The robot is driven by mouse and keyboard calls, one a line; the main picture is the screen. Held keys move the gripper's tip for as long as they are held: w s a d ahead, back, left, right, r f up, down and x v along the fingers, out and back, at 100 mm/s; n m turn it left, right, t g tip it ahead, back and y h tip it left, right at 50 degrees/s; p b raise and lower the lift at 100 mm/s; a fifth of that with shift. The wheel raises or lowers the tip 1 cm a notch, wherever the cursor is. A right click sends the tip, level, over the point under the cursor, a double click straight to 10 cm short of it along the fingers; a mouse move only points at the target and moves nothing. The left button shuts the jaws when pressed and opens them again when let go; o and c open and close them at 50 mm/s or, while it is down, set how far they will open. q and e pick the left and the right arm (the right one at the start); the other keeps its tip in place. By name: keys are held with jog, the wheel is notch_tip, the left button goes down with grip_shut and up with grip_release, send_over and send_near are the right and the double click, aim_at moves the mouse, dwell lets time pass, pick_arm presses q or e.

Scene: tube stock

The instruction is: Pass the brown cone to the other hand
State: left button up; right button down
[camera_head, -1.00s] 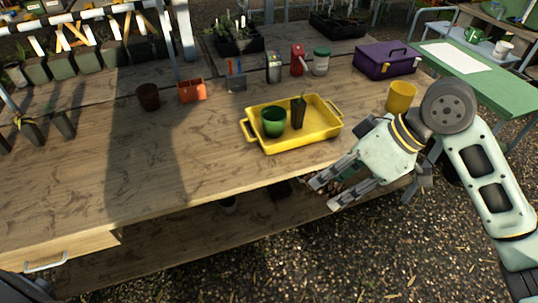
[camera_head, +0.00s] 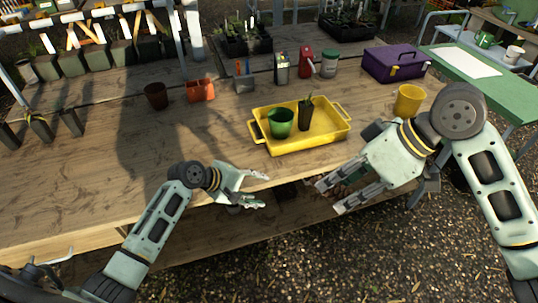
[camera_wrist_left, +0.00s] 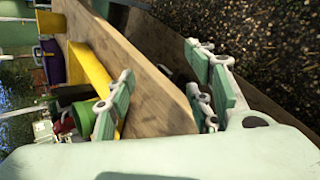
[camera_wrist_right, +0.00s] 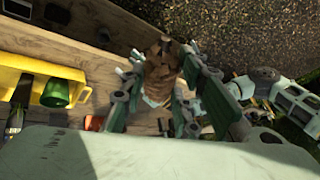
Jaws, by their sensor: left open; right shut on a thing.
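The brown cone (camera_wrist_right: 161,72) is in the right wrist view, between the fingers of my right gripper (camera_wrist_right: 165,105), which is shut on it. In the head view my right gripper (camera_head: 335,195) is in front of the table's front edge, and the cone (camera_head: 341,188) shows only as a small brown patch between the fingers. My left gripper (camera_head: 262,189) is open and empty at the table's front edge, to the left of the right gripper and apart from it. Its spread fingers also show in the left wrist view (camera_wrist_left: 165,100). The cone is not clearly visible there.
A yellow tray (camera_head: 335,138) on the wooden table holds a green pot (camera_head: 281,123) and a dark potted plant (camera_head: 305,116). A yellow cup (camera_head: 408,100) stands right of it. A purple toolbox (camera_head: 395,64) is at the back right. The table's left middle is clear.

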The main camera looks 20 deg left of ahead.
pick_arm(q)
jog(key=s+d+r+g+h, duration=0.1)
jog(key=s+d+r+h, duration=0.15)
jog(key=r, duration=0.75)
jog(key=s+d+r+h, duration=0.1)
jog(key=d+r, duration=0.2)
jog(key=r, duration=0.7)
jog(key=s+d+r+m+g, duration=0.2)
jog(key=s+d+r+g, duration=0.1)
jog(key=s+r, duration=0.65)
jog(key=shift+h, duration=0.45)
jog(key=x, duration=1.1)
jog(key=shift+d+f, duration=0.15)
jog(key=shift+d, duration=0.2)
jog(key=shift+c, duration=0.3)
